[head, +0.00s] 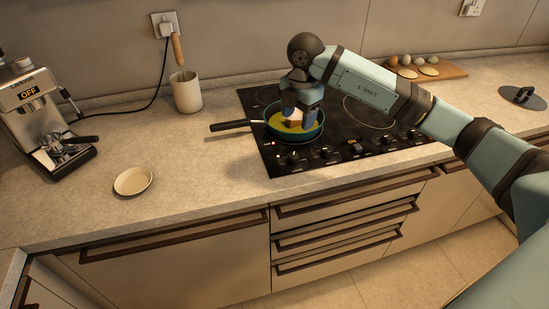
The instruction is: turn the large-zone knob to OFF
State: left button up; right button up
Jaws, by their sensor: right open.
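The black cooktop (345,125) has a row of dark knobs along its front edge. A small lit "ON" label shows above one knob (356,148) right of the row's middle; I cannot read the other markings or tell for certain which is the large-zone knob. A large ring (368,111) is marked on the right part of the glass. My right gripper (300,108) points down over the frying pan (271,131), open, behind and left of the "ON" label. My left gripper is out of view.
The pan holds something yellow and a small brown and pale piece; its handle points left. A red light glows near the left knobs. A coffee machine (38,120), saucer (133,181) and utensil crock (186,92) stand left. An egg board (425,69) and lid (522,97) lie right.

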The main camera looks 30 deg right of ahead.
aim_at(294, 155)
jog(key=f, duration=1.3)
jog(key=shift+w+a+f, duration=0.1)
jog(key=shift+w+f, duration=0.2)
jog(key=shift+f, duration=0.05)
jog(key=c, duration=0.9)
